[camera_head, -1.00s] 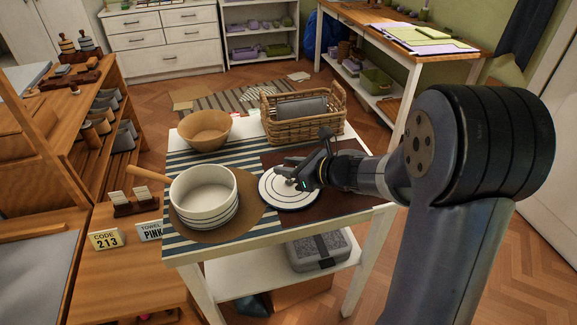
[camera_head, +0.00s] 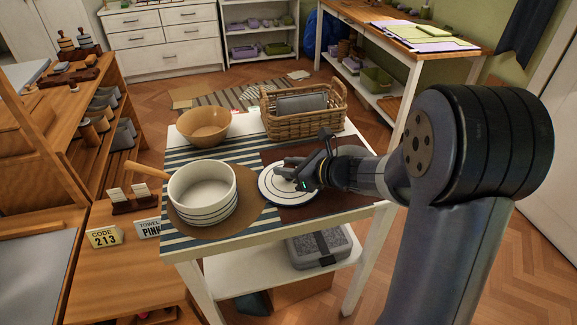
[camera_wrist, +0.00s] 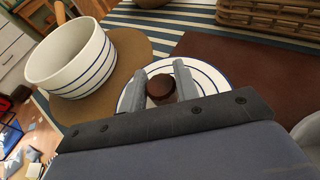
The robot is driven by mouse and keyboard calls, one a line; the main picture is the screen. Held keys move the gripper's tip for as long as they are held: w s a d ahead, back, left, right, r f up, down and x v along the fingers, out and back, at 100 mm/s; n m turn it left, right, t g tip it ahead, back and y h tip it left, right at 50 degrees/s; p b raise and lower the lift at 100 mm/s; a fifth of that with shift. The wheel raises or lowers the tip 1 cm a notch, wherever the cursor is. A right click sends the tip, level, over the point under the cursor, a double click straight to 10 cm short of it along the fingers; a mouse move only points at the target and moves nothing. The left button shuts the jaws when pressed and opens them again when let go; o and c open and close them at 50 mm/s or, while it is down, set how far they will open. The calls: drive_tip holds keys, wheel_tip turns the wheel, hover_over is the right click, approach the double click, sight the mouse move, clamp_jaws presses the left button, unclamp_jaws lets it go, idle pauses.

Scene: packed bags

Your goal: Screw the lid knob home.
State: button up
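The white lid with dark blue rings (camera_head: 273,193) lies on the brown mat, right of the pot. In the wrist view the lid (camera_wrist: 210,76) lies beneath my fingers. Its dark brown round knob (camera_wrist: 161,87) sits between the two fingers; in the head view my gripper hides it. My gripper (camera_head: 288,172) reaches in from the right, low over the lid. In the wrist view my gripper (camera_wrist: 161,82) has a finger close against each side of the knob and looks shut on it. How far the knob is screwed down is hidden.
The white pot with blue rings (camera_head: 205,200) stands open on a round brown mat (camera_head: 246,213), its wooden handle (camera_head: 147,171) pointing left. Behind are a wooden bowl (camera_head: 204,127) and a wicker basket (camera_head: 303,122). The dark brown mat (camera_head: 322,207) is bare at the front right.

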drive_tip(key=o, duration=0.5)
drive_tip(key=p+v, duration=0.1)
drive_tip(key=v, duration=1)
drive_tip(key=shift+w+a, duration=0.1)
drive_tip(key=x, duration=1)
drive_tip(key=shift+w+a+r, duration=0.2)
drive_tip(key=shift+a, duration=0.1)
drive_tip(key=shift+r, duration=0.15)
